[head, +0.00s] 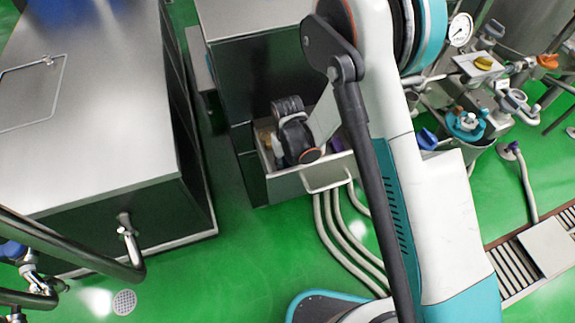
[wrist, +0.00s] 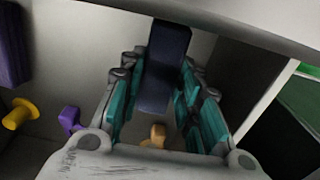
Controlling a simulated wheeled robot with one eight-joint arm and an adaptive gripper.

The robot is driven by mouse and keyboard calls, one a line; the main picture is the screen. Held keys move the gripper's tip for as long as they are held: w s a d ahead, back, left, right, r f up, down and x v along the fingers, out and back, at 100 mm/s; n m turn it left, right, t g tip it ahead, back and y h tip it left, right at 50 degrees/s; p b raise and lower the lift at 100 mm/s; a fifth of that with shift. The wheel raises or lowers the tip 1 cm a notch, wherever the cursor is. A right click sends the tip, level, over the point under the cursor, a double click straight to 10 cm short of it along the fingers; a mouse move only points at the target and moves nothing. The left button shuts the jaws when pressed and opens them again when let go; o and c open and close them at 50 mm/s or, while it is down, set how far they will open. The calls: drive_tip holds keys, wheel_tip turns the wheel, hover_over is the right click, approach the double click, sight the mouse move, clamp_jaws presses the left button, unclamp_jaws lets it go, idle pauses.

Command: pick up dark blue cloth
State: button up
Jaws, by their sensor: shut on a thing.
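The dark blue cloth (wrist: 168,52) is a folded, upright slab in the wrist view, at the top middle. My gripper (wrist: 160,82), with its teal finger pads, is shut on it, one finger on each side. The cloth's lower part lies between the fingers. In the head view my wrist reaches down into an open drawer (head: 318,180). The fingers and the cloth are hidden there behind my own arm.
Inside the drawer, the wrist view shows a yellow knob-like thing (wrist: 20,114), a purple thing (wrist: 70,119), a small orange-tan thing (wrist: 157,134) and a dark purple block (wrist: 10,45). Drawer walls are close around my gripper. A steel-topped cabinet (head: 90,110) stands left.

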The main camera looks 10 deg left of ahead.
sight(287, 166)
wheel_tip(287, 166, up, 18)
drive_tip(key=p, duration=0.6)
drive_tip(key=shift+r, duration=0.2)
